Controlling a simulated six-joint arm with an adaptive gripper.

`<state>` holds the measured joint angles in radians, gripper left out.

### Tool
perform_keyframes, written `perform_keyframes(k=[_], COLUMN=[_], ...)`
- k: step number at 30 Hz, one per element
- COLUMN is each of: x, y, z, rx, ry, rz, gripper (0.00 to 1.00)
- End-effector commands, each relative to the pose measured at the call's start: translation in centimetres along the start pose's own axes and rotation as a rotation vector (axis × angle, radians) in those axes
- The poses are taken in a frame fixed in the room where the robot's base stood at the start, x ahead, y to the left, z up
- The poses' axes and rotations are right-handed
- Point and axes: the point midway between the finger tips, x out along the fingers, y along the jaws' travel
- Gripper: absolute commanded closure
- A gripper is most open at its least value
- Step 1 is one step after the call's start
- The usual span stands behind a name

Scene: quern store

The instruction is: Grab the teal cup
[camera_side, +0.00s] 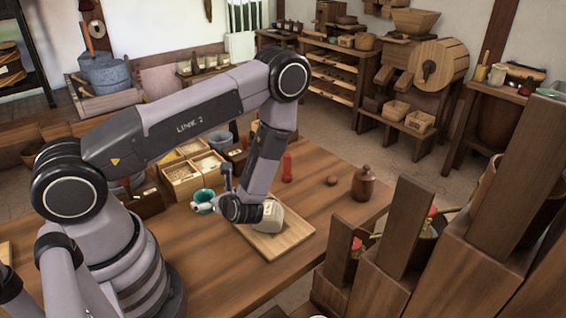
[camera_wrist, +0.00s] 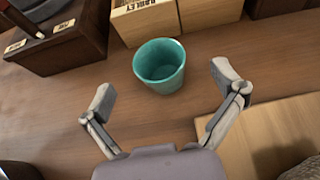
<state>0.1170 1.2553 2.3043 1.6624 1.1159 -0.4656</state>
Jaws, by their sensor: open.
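The teal cup (camera_wrist: 160,68) stands upright on the wooden table in the wrist view, just ahead of my gripper and roughly centred between its fingers. My gripper (camera_wrist: 172,93) is open and empty, with one finger to the left of the cup and one to the right. The fingertips look slightly short of the cup's middle, and I see no contact. In the side view the teal cup (camera_side: 203,200) shows at the left of my gripper (camera_side: 208,207), partly hidden by it.
Behind the cup stand a wooden box marked barley (camera_wrist: 146,20) and a dark labelled box (camera_wrist: 60,45). A light board (camera_side: 290,236) with a pale rounded object (camera_side: 271,217) lies to the right. A red bottle (camera_side: 287,168) and a brown lidded jar (camera_side: 363,184) stand farther off.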

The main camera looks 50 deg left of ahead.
Motion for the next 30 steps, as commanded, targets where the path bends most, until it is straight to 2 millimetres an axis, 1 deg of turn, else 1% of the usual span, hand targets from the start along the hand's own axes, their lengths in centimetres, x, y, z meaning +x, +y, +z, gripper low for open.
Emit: perform_keyframes(k=[3, 6, 9, 12, 17, 20, 30], x=[1.9, 3.5, 4.4, 4.7, 4.7, 4.7, 4.6], y=[0.3, 0.4, 0.3, 0.2, 0.2, 0.2, 0.2], z=[-0.1, -0.2, -0.2, -0.2, -0.2, -0.2, -0.2], rx=[-0.002, -0.002, -0.001, -0.001, -0.001, -0.001, -0.001], ry=[0.000, 0.000, 0.000, 0.001, 0.000, 0.000, 0.000], rz=[0.007, 0.008, 0.005, 0.003, 0.002, 0.002, 0.002], gripper=[0.06, 0.06, 0.06, 0.06, 0.06, 0.18, 0.62])
